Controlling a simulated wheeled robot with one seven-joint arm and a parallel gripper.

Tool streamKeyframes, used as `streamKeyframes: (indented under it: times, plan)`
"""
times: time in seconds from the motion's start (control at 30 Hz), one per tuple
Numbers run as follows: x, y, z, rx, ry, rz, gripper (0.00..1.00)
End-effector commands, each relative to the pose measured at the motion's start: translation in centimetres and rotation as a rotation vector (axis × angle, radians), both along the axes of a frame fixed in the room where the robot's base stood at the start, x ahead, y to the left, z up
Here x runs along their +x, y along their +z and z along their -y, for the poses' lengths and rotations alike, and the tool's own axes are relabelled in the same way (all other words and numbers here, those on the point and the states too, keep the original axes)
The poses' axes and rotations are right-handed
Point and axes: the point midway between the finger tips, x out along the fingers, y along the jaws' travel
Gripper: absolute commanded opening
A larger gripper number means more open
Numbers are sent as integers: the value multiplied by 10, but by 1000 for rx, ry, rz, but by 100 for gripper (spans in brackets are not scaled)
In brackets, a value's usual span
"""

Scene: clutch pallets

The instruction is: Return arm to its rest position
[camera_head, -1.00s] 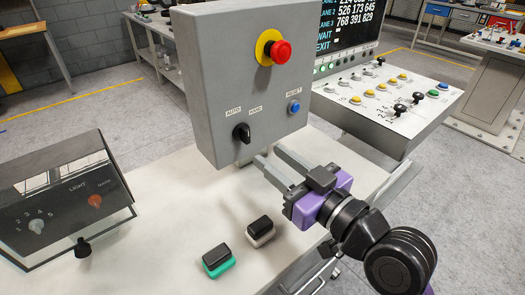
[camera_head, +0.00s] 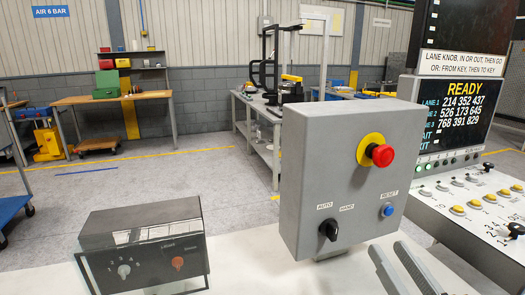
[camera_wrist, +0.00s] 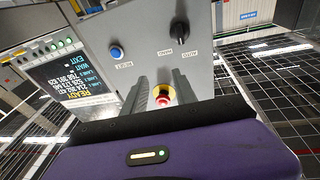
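My gripper (camera_head: 388,247) shows at the bottom edge of the head view, just below the right part of the grey control box (camera_head: 310,175). Only its two grey fingers are in that view; the rest is cut off. In the wrist view the fingers of my gripper (camera_wrist: 160,80) stand apart with nothing between them. They point toward the box, whose red emergency button (camera_wrist: 163,100) shows in the gap, upside down. The gripper looks apart from the box.
The box carries a black knob (camera_head: 329,230) and a blue reset button (camera_head: 387,210). A dark light-control unit (camera_head: 140,245) stands at the left of the pale table. A console with a screen reading READY (camera_head: 455,115) stands at right. Grey floor is open behind.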

Motion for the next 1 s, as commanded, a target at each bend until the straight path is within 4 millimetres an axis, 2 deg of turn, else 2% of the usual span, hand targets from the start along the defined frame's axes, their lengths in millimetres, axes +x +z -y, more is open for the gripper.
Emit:
streamKeyframes:
  times: [0.17, 0.37, 0.6, 1.0]
  plan:
    - [-26, -27, 15, 42, -90, 12, 34]
    - [-70, -66, 22, 51, -165, -5, 34]
    - [-140, -112, 17, 21, -200, -66, 34]
    - [-264, -172, -7, -72, -154, -290, 34]
